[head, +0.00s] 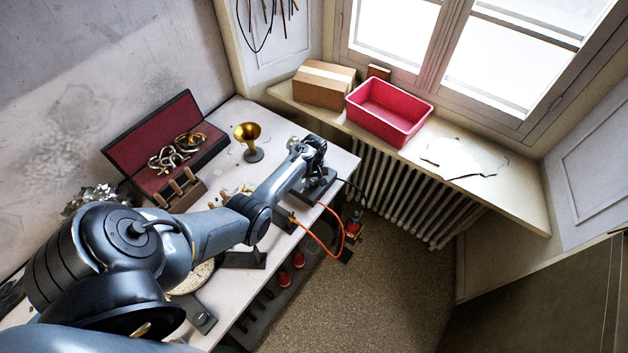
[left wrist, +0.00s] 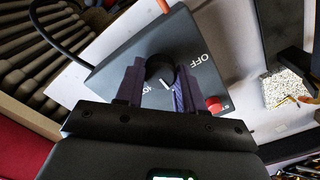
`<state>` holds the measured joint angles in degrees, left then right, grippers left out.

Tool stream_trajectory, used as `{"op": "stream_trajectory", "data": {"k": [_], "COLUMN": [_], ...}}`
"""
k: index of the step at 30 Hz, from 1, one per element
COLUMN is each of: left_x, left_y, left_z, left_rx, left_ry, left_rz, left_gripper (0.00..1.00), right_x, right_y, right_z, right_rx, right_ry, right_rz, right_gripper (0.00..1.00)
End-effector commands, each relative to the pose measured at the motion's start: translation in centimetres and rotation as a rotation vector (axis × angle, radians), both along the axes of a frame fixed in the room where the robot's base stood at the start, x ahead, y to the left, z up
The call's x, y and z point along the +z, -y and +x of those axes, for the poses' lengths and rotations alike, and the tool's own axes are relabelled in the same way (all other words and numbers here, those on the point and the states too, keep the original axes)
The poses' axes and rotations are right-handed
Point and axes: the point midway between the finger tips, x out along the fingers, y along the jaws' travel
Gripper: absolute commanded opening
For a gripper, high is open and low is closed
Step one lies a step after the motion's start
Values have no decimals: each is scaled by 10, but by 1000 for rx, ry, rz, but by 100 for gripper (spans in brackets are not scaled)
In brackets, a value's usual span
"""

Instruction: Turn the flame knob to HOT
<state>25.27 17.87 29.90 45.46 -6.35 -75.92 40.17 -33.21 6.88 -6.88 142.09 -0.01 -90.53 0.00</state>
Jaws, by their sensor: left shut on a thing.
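The flame knob (left wrist: 160,68) is a round black knob with a white pointer line, on a dark grey control box (left wrist: 118,68). In the left wrist view, the word OFF is printed on the box to the right of the knob. Another label below the knob is partly hidden by my gripper. The white line points down and slightly right, towards the lower part of the dial. My left gripper (left wrist: 158,78) is shut on the knob, one finger on each side. In the head view my left gripper (head: 314,150) is over the box (head: 318,187), hiding the knob. My right gripper is not in view.
A red button (left wrist: 213,104) sits on the box near the gripper. An orange hose (head: 325,245) hangs off the bench's front edge. A pink bin (head: 390,110) is on the sill.

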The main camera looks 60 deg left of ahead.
Motion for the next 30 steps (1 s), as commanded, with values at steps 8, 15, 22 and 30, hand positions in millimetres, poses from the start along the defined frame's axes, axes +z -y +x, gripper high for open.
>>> {"op": "stream_trajectory", "data": {"k": [8, 15, 22, 30], "left_x": [1, 2, 1, 1], "left_y": [0, 0, 0, 0], "left_z": [0, 0, 0, 0], "left_rx": [-92, -275, -494, -742], "left_ry": [0, -2, -2, -2], "left_rz": [-1, -1, -1, -1], "left_gripper": [7, 7, 7, 7], "right_x": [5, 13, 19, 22], "right_y": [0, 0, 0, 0], "right_z": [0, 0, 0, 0], "right_rx": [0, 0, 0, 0], "right_ry": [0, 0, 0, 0], "right_rz": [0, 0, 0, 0], "right_gripper": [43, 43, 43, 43]}}
